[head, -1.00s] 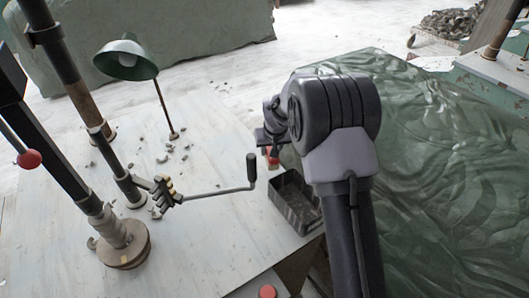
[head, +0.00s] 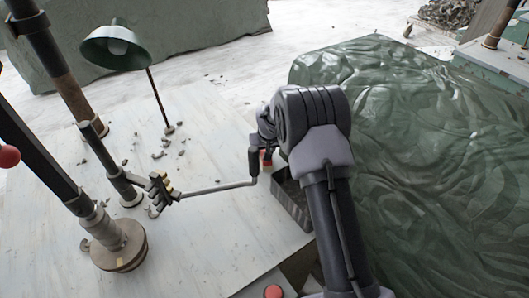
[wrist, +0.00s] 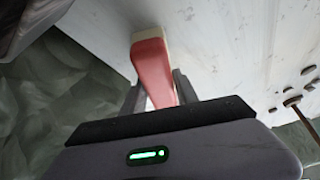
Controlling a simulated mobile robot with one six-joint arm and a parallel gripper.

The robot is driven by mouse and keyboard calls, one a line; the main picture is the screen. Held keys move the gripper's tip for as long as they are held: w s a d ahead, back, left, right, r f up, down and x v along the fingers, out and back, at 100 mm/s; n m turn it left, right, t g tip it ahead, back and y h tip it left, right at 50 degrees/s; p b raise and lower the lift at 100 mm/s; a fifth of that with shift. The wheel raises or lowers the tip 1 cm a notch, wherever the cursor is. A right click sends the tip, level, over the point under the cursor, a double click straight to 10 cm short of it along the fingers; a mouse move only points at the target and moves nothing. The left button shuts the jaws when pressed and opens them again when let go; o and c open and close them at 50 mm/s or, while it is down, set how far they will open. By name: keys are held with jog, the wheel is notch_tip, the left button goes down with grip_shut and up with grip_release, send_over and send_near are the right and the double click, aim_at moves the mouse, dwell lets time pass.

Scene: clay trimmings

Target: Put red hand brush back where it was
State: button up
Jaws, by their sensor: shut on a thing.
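The red hand brush shows in the wrist view (wrist: 152,68) as a red handle with a cream block at its far end. My gripper (wrist: 160,88) is shut on the red handle, one dark finger on each side. In the head view a small red patch of the brush (head: 267,154) shows beside the crank's upright grip, above the table's right side. My arm hides most of the gripper and brush there. I cannot tell whether the brush touches the table.
A black open tray (head: 290,207) stands at the table's right edge, partly behind my arm. A crank handle (head: 215,188) reaches across the pale table (head: 205,235) close to my gripper. A green draped sheet (head: 430,160) fills the right.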

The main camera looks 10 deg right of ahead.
jog(key=shift+f, duration=0.2)
jog(key=o, duration=1.2)
jog(key=shift+r, duration=0.15)
jog(key=s+r+p, duration=0.1)
jog(key=s+r, duration=0.4)
jog(key=r, duration=0.3)
jog(key=s+r+m+p, duration=0.1)
jog(key=s+r, duration=0.3)
jog(key=r, duration=0.5)
jog(key=s+r+p, duration=0.2)
jog(key=s+r, duration=0.3)
jog(key=r, duration=0.3)
jog(key=s+a+r+m+y, duration=0.1)
jog(key=s+a+r, duration=0.1)
jog(key=s, duration=1.2)
jog(key=s+a+r+m+t+y, duration=0.1)
jog(key=s+r, duration=0.4)
jog(key=s, duration=0.9)
jog(key=shift+a+m, duration=0.6)
jog(key=shift+m, duration=0.1)
